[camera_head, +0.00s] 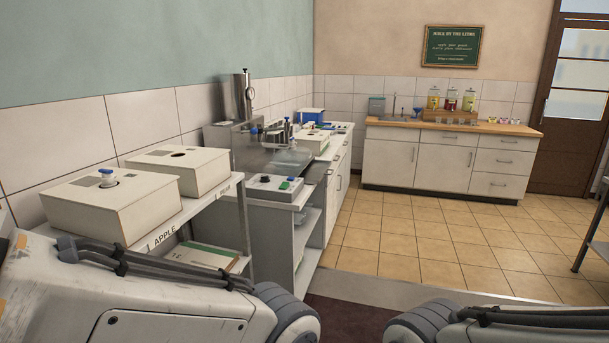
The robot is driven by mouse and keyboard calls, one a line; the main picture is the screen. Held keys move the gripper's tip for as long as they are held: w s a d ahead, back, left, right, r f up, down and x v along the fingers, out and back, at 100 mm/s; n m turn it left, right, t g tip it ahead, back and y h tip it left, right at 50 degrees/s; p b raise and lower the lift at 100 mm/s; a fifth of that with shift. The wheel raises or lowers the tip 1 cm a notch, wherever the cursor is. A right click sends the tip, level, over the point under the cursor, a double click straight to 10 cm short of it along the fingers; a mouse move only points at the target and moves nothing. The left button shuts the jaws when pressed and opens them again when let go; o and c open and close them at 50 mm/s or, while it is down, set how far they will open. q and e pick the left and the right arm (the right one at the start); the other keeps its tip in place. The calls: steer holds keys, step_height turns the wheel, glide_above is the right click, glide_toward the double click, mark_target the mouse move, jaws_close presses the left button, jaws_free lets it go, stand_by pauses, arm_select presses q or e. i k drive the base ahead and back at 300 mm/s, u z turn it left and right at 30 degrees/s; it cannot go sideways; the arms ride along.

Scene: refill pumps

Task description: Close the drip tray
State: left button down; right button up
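A steel dispensing machine (231,138) stands left of centre on a grey counter, beyond the white boxes. A clear, shallow container (290,157) sits at its front. A dark flat piece (318,171) juts out to the right past the counter's front edge; it may be the drip tray pulled out, but it is too small to be sure. Both my arms show only as large links along the bottom of the view. Neither of my grippers is in view.
Two white boxes, one near (108,204) and one farther (180,169), stand on a shelf unit at left, the nearer above an APPLE label. A control box (274,187) with a green button sits before the machine. A sink counter (445,127) lines the back wall. Tiled floor (420,235) is clear.

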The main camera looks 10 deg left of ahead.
mark_target(313, 173)
steer(key=u, duration=0.05)
steer(key=i, duration=2)
steer(key=z, duration=0.55)
steer(key=i, duration=1)
steer(key=z, duration=0.2)
